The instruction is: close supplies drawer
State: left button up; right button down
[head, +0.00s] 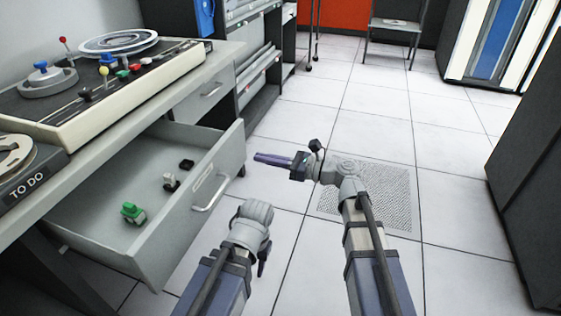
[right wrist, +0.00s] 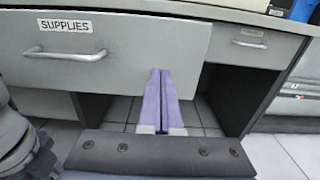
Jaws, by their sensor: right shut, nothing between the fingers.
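The supplies drawer (head: 205,190) is pulled well out from under the desk, at the left of the head view. In the right wrist view its front (right wrist: 150,45) carries a SUPPLIES label and a bar handle (right wrist: 65,55). My right gripper (head: 258,158) is shut and empty, to the right of the drawer front and pointing at it. In the right wrist view its purple fingers (right wrist: 160,75) lie together, overlapping the lower right part of the front; contact cannot be told. My left gripper (head: 263,268) points down near the drawer's handle, its fingers mostly hidden.
Inside the drawer lie a green item (head: 132,212), a white and black item (head: 171,182) and a black item (head: 187,164). A tape machine (head: 110,90) stands on the desk. A second drawer (head: 203,100) beyond is closed. Tiled floor (head: 370,130) to the right is clear.

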aim_at(234, 152)
jog(key=x, duration=0.6)
dwell(0.3)
